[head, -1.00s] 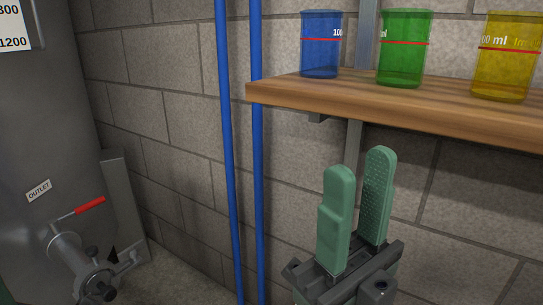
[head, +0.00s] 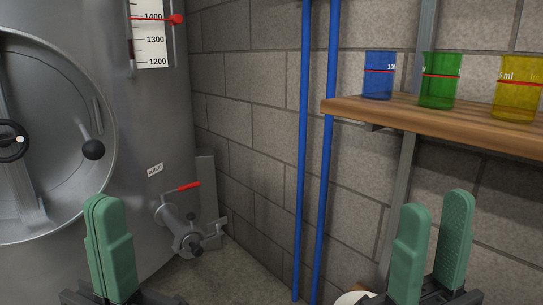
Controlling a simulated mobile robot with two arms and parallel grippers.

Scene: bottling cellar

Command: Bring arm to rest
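My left gripper (head: 104,207) stands upright at the lower left of the head view, in front of the steel tank. Its green fingers lie against each other with nothing visible between them. My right gripper (head: 436,217) points up at the lower right, below the wooden shelf and in front of the block wall. Its two green fingers are apart, with an empty gap between them. The lower parts of both grippers are cut off by the bottom edge.
A wooden shelf (head: 430,119) carries blue (head: 379,77), green (head: 439,82) and yellow (head: 517,90) beakers. Two blue pipes (head: 327,150) run down the wall. The tank (head: 150,105) has a round hatch (head: 60,130) and a red-handled outlet valve (head: 187,235). A white object (head: 352,298) is partly visible below.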

